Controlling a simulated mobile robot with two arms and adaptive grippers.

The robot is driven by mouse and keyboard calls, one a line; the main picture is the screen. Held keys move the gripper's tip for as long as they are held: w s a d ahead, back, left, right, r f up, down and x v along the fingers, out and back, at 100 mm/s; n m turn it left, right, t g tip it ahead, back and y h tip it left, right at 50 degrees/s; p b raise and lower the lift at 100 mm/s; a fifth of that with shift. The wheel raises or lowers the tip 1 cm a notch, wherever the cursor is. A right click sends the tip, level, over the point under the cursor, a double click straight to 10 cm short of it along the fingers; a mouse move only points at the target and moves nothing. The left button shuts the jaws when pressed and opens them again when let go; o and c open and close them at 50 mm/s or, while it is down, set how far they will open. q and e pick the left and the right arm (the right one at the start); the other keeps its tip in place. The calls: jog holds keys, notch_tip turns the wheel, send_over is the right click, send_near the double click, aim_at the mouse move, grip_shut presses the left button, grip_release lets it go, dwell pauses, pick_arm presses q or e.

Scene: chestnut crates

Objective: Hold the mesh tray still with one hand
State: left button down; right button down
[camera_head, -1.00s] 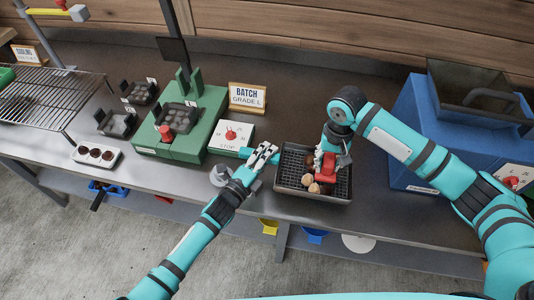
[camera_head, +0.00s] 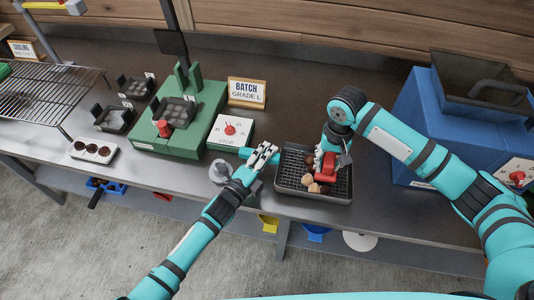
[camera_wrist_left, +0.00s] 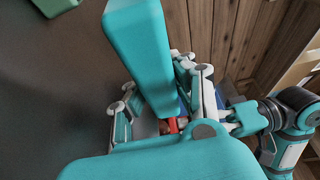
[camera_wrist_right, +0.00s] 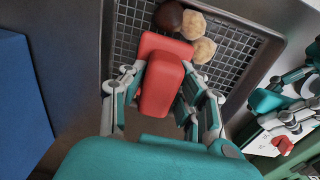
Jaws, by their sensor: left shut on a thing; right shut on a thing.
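The mesh tray (camera_head: 313,197) is a dark rectangular tray with a grid floor, flat on the bench. It also shows in the right wrist view (camera_wrist_right: 235,60). My left gripper (camera_head: 262,154) is shut on a teal bar-shaped handle (camera_head: 246,152) at the tray's left side; the bar fills the left wrist view (camera_wrist_left: 140,55). Whether the bar joins the tray is hidden by the fingers. My right gripper (camera_wrist_right: 160,95) is shut on a red block-like thing (camera_wrist_right: 163,80) over the tray. A dark brown chestnut (camera_wrist_right: 168,17) and two pale ones (camera_wrist_right: 194,25) lie beside it.
A blue machine (camera_head: 420,125) with a dark hopper stands right of the tray. A green station (camera_head: 185,140), a white dial box (camera_head: 231,131) and a BATCH sign (camera_head: 247,93) stand left and behind. A wire rack (camera_head: 45,90) is far left. The bench's front edge is close.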

pick_arm(q)
jog(key=shift+f+b, duration=0.5)
jog(key=shift+f, duration=0.05)
jog(key=shift+f, duration=0.2)
jog(key=c, duration=1.1)
grip_release()
grip_shut()
dwell(0.9)
